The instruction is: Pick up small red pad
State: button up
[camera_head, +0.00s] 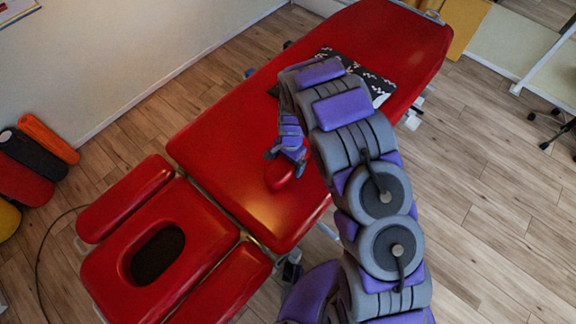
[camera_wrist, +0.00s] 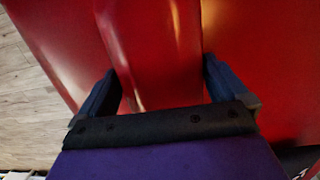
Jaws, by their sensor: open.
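The small red pad (camera_head: 280,175) lies on the red treatment table (camera_head: 215,145), right at my gripper. My gripper (camera_head: 287,157) points down over the pad, with its fingers apart. In the wrist view the pad (camera_wrist: 150,45) fills the space between the two open fingers (camera_wrist: 160,80) and runs up out of the frame. One finger is on each side of it. Whether the fingers touch the pad I cannot tell. The pad's upper part in the head view is hidden by my gripper.
A black and white patterned pillow (camera_head: 378,82) lies on the table behind my arm. The headrest (camera_head: 205,230) with a dark oval hole is at the lower left. Foam rolls (camera_head: 45,145) stand by the wall. Wooden floor (camera_head: 480,200) is open to the right.

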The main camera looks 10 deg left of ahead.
jog(key=shift+a+f, duration=0.15)
jog(key=shift+f, duration=0.5)
jog(key=shift+a+f, duration=0.15)
jog(key=shift+a, duration=0.05)
jog(key=shift+d, duration=0.3)
jog(key=c, duration=0.6)
jog(key=shift+a, duration=0.1)
jog(key=shift+c, duration=1.1)
jog(key=shift+a, duration=0.1)
